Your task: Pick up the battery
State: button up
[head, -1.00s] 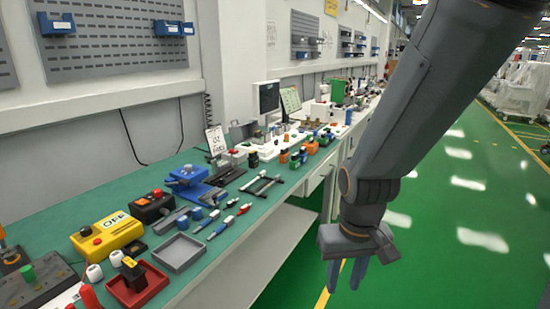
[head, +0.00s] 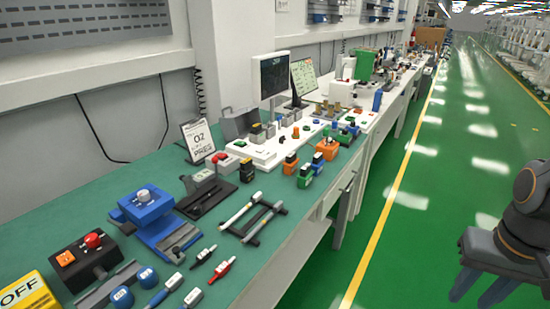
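I cannot tell for sure which thing is the battery. A small black block with a yellow top (head: 247,170) stands upright on the green bench top and may be it. Small orange blocks (head: 290,164) and green blocks (head: 305,176) with dark or blue tops stand to its right near the bench edge. My gripper (head: 477,293) is at the lower right, over the green floor and well away from the bench. Its two fingers point down, apart, with nothing seen between them.
The bench (head: 270,269) runs from front left to far back. A rack with white-ended rods (head: 252,220), a blue device (head: 147,206) and several pens lie in front. A monitor (head: 273,75) and sign (head: 198,139) stand behind. The floor aisle (head: 400,235) is clear.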

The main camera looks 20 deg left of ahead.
aim_at(246, 171)
jog(key=u, duration=0.15)
jog(key=i, duration=0.8)
jog(key=u, duration=1.15)
jog(key=i, duration=0.75)
jog(key=u, duration=0.8)
